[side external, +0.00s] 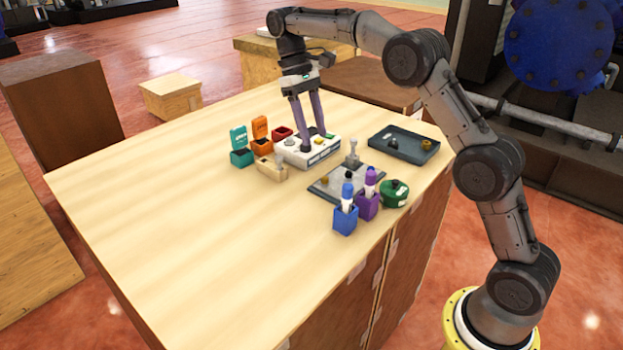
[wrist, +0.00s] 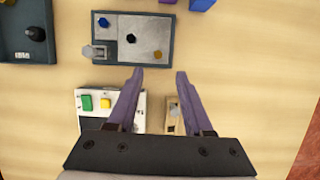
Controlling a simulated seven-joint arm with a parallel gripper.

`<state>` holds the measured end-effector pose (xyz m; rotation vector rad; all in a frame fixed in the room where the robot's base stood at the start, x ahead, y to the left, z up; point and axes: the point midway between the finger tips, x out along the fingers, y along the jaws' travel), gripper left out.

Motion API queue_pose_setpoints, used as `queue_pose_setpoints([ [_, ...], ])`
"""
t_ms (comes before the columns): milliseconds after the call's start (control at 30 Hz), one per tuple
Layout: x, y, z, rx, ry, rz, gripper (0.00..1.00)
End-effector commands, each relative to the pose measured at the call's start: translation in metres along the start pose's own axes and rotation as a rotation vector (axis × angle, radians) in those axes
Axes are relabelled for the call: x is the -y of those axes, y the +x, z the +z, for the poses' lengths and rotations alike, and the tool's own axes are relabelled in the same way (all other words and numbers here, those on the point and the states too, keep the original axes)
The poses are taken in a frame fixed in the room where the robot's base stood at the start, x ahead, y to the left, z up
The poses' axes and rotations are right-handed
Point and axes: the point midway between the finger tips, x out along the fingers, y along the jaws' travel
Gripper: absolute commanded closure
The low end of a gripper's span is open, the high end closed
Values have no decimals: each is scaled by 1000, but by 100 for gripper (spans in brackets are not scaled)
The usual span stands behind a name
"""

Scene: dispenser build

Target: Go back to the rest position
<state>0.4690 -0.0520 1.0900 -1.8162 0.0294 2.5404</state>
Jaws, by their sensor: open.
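My gripper (side external: 314,143) has its two purple fingers pointing down over the white box with buttons (side external: 322,148) in the side external view. In the wrist view my gripper (wrist: 159,72) is open, with its fingers spread apart and nothing between them. The white box also shows in the wrist view (wrist: 96,118), partly behind the left finger, with a green and a yellow button. A small wooden block-like holder (wrist: 176,112) shows between and behind the fingers. No separate rest position is marked in either view.
A grey plate fixture (side external: 325,188) stands beside blue (side external: 345,221) and purple (side external: 367,207) holders with bottles and a green pot (side external: 394,193). A dark tray (side external: 420,152) holds small parts. Teal (side external: 241,157) and orange (side external: 262,146) boxes have raised lids. The front left table is clear.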

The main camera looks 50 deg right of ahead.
Motion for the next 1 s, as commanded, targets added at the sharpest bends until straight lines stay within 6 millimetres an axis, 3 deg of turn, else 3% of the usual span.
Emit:
queue_pose_setpoints([
  [33, 3, -19, 14, -39, -4, 4, 49],
  [200, 14, -60, 78, -134, -19, 13, 49],
  [333, 20, -74, 126, -217, -29, 18, 49],
  [467, 27, -75, 171, -305, -37, 22, 49],
  [633, 33, -61, 224, -426, -44, 23, 49],
  [767, 37, -36, 259, -520, -50, 22, 49],
  [1000, 42, 33, 302, -690, -50, 12, 49],
])
